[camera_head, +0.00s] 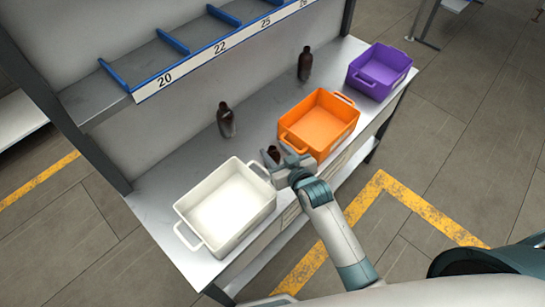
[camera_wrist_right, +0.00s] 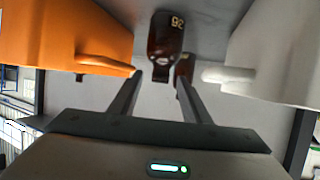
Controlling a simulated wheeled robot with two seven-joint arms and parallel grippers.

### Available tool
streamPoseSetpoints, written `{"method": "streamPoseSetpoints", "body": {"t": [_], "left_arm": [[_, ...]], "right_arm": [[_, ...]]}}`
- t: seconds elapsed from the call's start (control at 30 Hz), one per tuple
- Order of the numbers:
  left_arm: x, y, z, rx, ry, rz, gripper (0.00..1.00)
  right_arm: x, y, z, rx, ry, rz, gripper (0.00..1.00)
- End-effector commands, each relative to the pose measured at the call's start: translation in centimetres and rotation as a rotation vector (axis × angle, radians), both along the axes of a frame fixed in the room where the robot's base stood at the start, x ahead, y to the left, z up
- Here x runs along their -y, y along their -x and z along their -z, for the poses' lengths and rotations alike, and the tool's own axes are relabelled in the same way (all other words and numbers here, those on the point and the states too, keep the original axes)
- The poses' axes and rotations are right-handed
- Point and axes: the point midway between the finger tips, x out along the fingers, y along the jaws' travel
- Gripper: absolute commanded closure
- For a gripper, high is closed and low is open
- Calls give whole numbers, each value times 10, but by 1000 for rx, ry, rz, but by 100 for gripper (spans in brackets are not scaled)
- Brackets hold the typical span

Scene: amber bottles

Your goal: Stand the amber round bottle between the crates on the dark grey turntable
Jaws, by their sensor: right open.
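A dark amber round bottle (camera_head: 272,154) stands on the shelf between the white crate (camera_head: 183,231) and the orange crate (camera_head: 318,150), partly hidden by my right gripper (camera_head: 279,166). In the right wrist view, which is upside down, this bottle (camera_wrist_right: 165,38) bears a number label, and its neck lies between the tips of my open right gripper (camera_wrist_right: 159,78). I cannot tell whether the fingers touch it. The dark grey turntable is not in view. My left gripper is not in view.
Two other dark bottles stand further back, one behind the white crate (camera_head: 226,121) and one behind the orange crate (camera_head: 305,64). A purple crate (camera_head: 366,86) stands at the right end. The crate walls flank my right gripper closely. A numbered rack (camera_head: 170,68) is above.

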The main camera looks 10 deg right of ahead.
Motion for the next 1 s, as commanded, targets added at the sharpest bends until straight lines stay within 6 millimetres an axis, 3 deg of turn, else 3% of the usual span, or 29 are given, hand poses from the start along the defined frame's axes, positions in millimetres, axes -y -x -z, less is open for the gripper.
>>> {"method": "streamPoseSetpoints", "body": {"t": [0.4, 0.6, 1.0], "left_arm": [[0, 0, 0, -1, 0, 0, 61], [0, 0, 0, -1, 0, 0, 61], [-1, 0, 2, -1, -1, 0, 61]], "right_arm": [[0, 0, 0, 1, 0, 0, 57], [0, 0, 0, 1, 0, 0, 100], [0, 0, -5, 4, -1, 0, 100]]}}
